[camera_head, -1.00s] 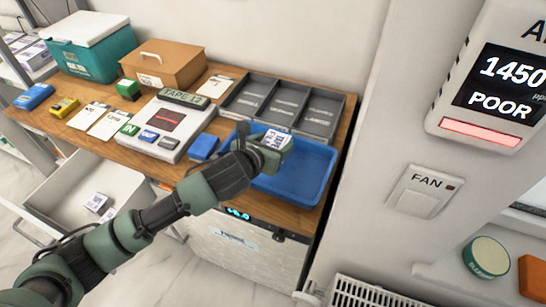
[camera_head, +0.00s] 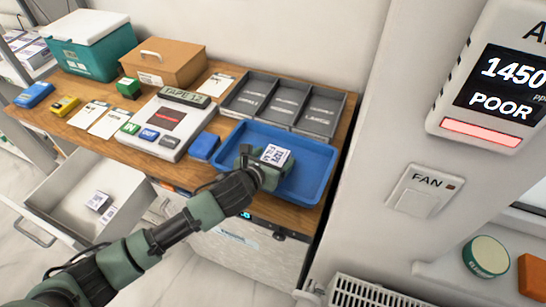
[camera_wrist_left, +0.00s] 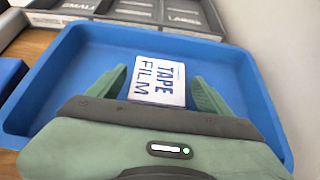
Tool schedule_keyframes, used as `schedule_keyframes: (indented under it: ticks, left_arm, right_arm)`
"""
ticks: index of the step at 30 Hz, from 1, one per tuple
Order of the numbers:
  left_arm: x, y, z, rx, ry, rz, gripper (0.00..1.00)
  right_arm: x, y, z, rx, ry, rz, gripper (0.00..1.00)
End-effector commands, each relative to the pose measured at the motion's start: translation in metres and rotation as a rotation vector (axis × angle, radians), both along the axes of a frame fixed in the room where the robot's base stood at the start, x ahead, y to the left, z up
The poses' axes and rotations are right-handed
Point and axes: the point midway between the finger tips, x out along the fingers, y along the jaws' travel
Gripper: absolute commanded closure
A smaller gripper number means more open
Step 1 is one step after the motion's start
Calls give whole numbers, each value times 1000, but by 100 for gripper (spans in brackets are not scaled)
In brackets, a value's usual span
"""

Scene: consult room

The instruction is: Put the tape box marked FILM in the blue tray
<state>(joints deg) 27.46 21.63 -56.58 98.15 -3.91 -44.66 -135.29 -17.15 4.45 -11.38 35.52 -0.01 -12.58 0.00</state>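The white tape box (camera_head: 276,155), marked TAPE FILM, is inside the blue tray (camera_head: 322,165), with its label facing up. It also shows in the left wrist view (camera_wrist_left: 158,82) against the tray's blue floor. My left gripper (camera_head: 262,163) reaches into the tray from the front left. Its two green fingers stand on either side of the box, with narrow blue gaps seen beside it, so the gripper looks open around it. The contact under the box is hidden. My right gripper is not in view.
Grey labelled compartments (camera_head: 283,102) stand behind the tray. A blue block (camera_head: 204,146) and the TAPE 12 device (camera_head: 160,127) are at its left. An open drawer (camera_head: 70,199) holds white boxes. The wall is close on the tray's right.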

Motion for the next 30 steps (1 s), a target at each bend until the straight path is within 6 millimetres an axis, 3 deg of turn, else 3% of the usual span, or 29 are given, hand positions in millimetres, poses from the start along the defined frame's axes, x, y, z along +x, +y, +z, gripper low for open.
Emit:
schedule_keyframes:
  ticks: [13, 30]
  left_arm:
    - [-4, 3, 6, 0, -1, 1, 15]
    - [-86, 42, 54, 1, 0, 0, 15]
  right_arm:
    - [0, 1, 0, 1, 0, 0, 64]
    - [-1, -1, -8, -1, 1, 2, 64]
